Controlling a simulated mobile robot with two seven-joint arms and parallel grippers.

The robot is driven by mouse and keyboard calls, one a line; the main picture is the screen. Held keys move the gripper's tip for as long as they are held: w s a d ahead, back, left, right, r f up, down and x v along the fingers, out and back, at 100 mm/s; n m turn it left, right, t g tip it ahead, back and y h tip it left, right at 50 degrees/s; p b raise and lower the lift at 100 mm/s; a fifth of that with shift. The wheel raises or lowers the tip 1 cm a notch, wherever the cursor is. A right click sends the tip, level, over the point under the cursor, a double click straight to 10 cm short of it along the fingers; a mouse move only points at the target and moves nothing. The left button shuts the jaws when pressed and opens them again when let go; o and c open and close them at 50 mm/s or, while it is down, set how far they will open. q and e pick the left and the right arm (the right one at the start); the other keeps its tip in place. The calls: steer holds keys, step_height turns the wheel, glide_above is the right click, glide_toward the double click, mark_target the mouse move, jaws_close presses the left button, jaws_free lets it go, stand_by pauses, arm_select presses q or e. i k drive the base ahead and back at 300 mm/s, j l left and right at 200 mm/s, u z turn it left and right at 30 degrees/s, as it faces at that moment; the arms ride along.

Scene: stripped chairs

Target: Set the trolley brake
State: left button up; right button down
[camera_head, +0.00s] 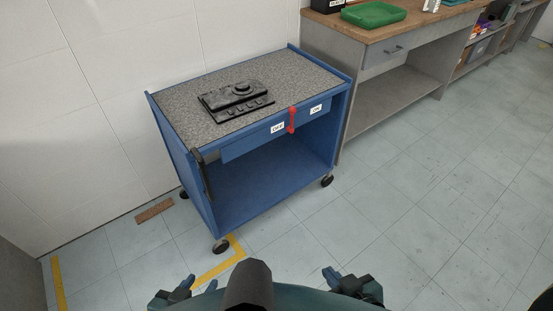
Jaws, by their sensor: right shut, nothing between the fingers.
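The blue trolley (262,190) stands against the white wall. A red lever (292,120) is on its front rail and stands about upright. An OFF label (277,128) is just left of the lever and an ON label (316,109) is further to its right. My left gripper (199,285) is low at the bottom edge, with its two fingertips apart and nothing seen between them. My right gripper (331,276) is also low at the bottom, shut and empty. Both grippers are well apart from the trolley and the lever.
A black device (236,97) lies on the trolley's grey top. The trolley has a black handle (203,173) and black wheels (221,246). A workbench (392,60) with a green tray (373,14) stands to the right. A brown strip (154,211) lies on the floor. The right floor is clear.

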mark_target(292, 109)
steer(key=i+l+u, duration=0.2)
steer(key=i, duration=0.35)
steer(key=i+l+u, duration=0.2)
steer(key=i, duration=0.3)
steer(key=l, duration=0.1)
